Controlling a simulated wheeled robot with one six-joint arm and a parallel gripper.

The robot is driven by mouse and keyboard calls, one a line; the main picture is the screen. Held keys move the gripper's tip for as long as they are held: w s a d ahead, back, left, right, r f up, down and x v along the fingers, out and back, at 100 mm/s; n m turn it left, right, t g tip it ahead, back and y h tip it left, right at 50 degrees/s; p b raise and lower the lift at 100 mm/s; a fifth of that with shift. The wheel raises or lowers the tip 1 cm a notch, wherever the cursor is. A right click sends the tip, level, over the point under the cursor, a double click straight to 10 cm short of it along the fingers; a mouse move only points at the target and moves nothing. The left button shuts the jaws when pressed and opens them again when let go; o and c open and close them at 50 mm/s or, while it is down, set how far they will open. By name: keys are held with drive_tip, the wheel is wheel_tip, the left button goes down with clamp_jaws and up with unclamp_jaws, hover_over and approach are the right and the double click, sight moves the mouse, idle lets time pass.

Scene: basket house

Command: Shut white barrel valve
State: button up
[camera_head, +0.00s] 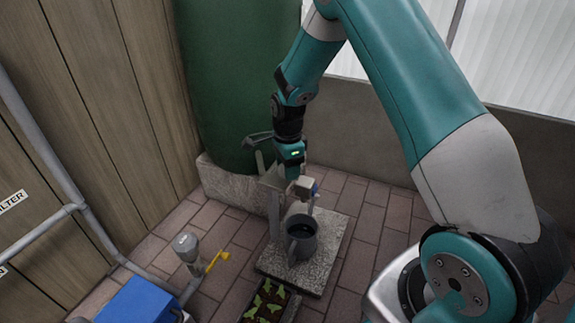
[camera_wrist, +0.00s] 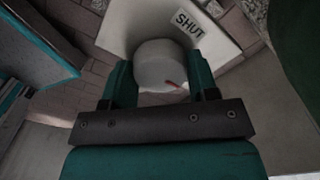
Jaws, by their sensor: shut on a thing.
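In the wrist view, a white round valve knob (camera_wrist: 162,62) sits between the two teal fingers of my gripper (camera_wrist: 157,85). The fingers are shut on it, one on each side. A small red mark shows at its lower right edge. Behind the knob is a pale plate (camera_wrist: 130,22) with a "SHUT" label (camera_wrist: 187,21). In the head view, my gripper (camera_head: 294,172) points down at the valve, low in front of the green barrel (camera_head: 228,75). The knob is mostly hidden there.
A dark grey jug (camera_head: 302,243) stands on a stone slab (camera_head: 334,243) below my gripper. A seedling tray (camera_head: 268,305), a blue box (camera_head: 140,300) and a grey pipe fitting with a yellow lever (camera_head: 216,261) are at the front left. A low wall (camera_head: 370,120) runs behind.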

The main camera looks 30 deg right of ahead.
drive_tip(key=shift+r+p, duration=0.2)
drive_tip(key=shift+p, duration=0.1)
drive_tip(key=n+p, duration=0.3)
drive_tip(key=p, duration=0.1)
drive_tip(key=shift+r, duration=0.15)
drive_tip(key=n+p, duration=0.5)
drive_tip(key=p, duration=0.1)
drive_tip(key=shift+n, duration=0.3)
drive_tip(key=n+p, duration=0.3)
drive_tip(key=n, duration=0.1)
drive_tip(key=shift+n, duration=0.3)
drive_tip(key=shift+f+n+p, duration=0.15)
drive_tip(key=shift+n+p, duration=0.55)
drive_tip(key=shift+n, duration=0.4)
drive_tip(key=shift+f+n+p, duration=0.15)
drive_tip(key=shift+n+p, duration=0.5)
drive_tip(key=shift+n, duration=0.45)
drive_tip(key=o, duration=0.9)
